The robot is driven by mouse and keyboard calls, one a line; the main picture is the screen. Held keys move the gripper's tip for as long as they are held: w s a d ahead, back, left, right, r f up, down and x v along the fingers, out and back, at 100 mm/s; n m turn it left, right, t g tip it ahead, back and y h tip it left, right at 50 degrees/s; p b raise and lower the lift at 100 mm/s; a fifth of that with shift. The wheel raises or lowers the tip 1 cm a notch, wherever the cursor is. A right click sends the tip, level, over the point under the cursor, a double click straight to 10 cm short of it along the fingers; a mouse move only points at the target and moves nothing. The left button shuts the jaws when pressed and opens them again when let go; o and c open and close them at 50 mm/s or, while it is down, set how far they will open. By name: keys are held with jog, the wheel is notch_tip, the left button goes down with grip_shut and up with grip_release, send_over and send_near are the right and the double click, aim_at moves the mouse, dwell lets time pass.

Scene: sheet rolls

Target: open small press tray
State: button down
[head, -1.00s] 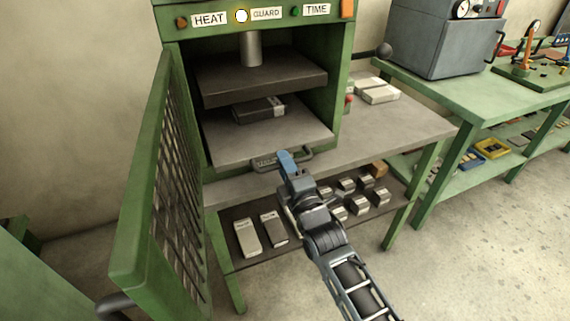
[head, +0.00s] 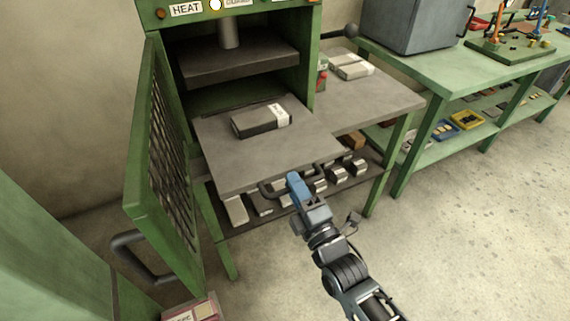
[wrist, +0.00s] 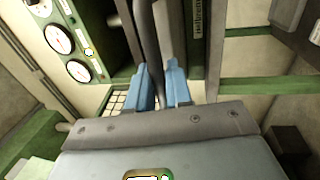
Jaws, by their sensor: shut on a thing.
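The small press tray (head: 220,163) is a grey plate pulled well out of the green press (head: 310,75). A dark block with a pale label (head: 258,121) lies on it. My gripper (head: 293,178), with blue fingers, is shut on the tray's dark bar handle (head: 270,191) at the front edge. In the wrist view, the two blue fingers (wrist: 160,88) stand either side of a dark bar. The upper platen (head: 238,62) is raised above the tray's level. The press's mesh guard door (head: 160,150) stands open on the left.
Several small blocks (head: 335,170) lie on the shelf below the tray. A bench with a grey box (head: 405,25) stands at the right. A pink and white box (head: 192,310) is on the floor at lower left. The floor at right is clear.

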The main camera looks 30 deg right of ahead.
jog(key=shift+s+f, duration=0.1)
jog(key=shift+s, duration=1.4)
jog(key=c, duration=1.2)
grip_release()
jog(key=s+f+b, duration=0.1)
jog(key=s, duration=0.6)
jog(key=shift+s+f, duration=0.2)
jog(key=shift+s, duration=0.15)
